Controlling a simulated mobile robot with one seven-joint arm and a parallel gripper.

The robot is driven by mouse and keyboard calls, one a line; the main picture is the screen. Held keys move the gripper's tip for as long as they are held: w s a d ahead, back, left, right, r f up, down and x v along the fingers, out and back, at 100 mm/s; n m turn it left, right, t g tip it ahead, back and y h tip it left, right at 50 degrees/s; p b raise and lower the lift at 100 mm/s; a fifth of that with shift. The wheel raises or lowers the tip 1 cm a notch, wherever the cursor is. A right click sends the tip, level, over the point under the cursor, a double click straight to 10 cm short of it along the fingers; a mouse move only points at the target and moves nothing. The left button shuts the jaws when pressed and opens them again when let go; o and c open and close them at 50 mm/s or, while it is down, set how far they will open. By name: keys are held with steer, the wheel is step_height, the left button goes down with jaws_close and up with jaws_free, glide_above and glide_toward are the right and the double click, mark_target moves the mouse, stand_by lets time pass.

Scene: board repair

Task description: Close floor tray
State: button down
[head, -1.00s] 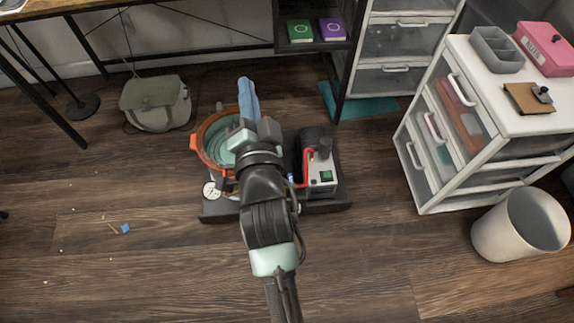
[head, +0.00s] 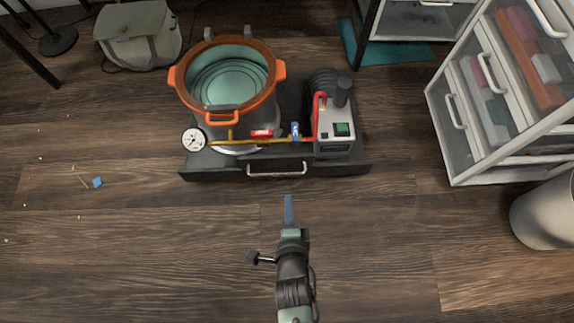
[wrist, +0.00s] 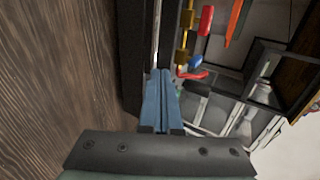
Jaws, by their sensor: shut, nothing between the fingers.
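The floor tray (head: 215,172) is a dark, low base with a long front panel and a silver bar handle (head: 277,173), in the middle of the head view. I cannot tell whether a gap stands behind its front panel. My gripper (head: 289,200) has blue fingers pressed together, holding nothing. In the head view its tip appears just in front of the handle, apart from it. In the wrist view the shut fingers (wrist: 160,95) point along the dark front panel (wrist: 131,60), close to the silver bar (wrist: 156,40).
An orange-rimmed pot (head: 228,82), a pressure gauge (head: 194,139) and a pump (head: 335,130) sit on the base. A drawer cabinet (head: 470,115) and a bin (head: 548,215) stand right, a bag (head: 138,38) at back left. The floor in front is clear.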

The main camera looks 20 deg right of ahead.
steer(key=b, duration=0.5)
glide_toward(286, 159)
step_height(286, 159, down, 3)
steer(key=w, duration=0.2)
steer(key=w+d, duration=0.1)
steer(key=w, duration=0.1)
steer(key=shift+w+f+b, duration=0.15)
steer(key=shift+w+b, duration=0.05)
steer(key=shift+b, duration=0.2)
steer(key=shift+w+d, duration=0.2)
steer(key=shift+w, duration=0.25)
